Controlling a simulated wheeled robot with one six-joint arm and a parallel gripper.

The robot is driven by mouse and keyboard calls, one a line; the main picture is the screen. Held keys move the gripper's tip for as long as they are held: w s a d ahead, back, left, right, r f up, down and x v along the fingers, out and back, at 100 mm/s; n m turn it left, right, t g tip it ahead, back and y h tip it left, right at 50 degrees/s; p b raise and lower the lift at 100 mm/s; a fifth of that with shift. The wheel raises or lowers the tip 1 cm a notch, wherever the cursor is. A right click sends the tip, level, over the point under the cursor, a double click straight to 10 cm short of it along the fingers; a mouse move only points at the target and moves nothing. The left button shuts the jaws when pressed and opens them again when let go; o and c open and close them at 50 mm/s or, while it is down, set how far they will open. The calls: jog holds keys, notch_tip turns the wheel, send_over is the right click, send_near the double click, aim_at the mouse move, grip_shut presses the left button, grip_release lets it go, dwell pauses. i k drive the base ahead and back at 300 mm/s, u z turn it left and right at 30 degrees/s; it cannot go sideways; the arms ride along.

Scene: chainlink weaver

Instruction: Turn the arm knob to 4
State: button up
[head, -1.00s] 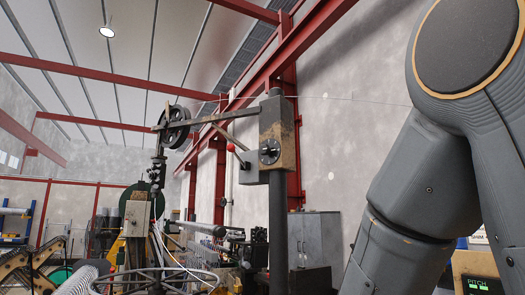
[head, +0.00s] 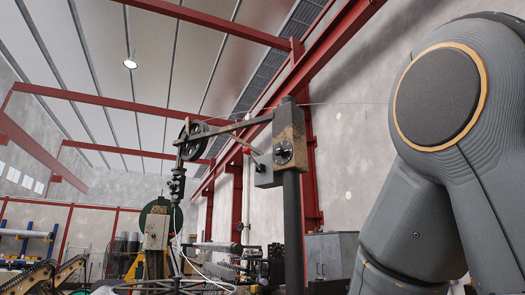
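The arm knob (head: 283,153) is a small dark round dial with a lighter centre. It sits on the face of a worn grey-brown box (head: 291,125) at the top of a dark post (head: 293,230). The numbers around it are too small to read. A lever with a red ball (head: 246,150) sticks out to the left of the box. A metal arm (head: 238,126) runs left from the box to a dark pulley wheel (head: 193,139). My gripper is not in view; only large grey links of my arm show on the right.
Weaving machinery (head: 165,235) stands at the lower left, with a round wire frame (head: 175,285) at the bottom edge. A grey cabinet (head: 330,256) stands behind the post. A thin wire (head: 345,103) runs right from the box top. My arm covers the right side.

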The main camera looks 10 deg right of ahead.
aim_at(278, 150)
jog(key=u, duration=0.5)
jog(key=k, duration=1.15)
jog(key=u, duration=0.75)
jog(key=i, duration=1.75)
jog(key=z, duration=1.45)
jog(key=i, duration=0.65)
jog(key=z, duration=0.65)
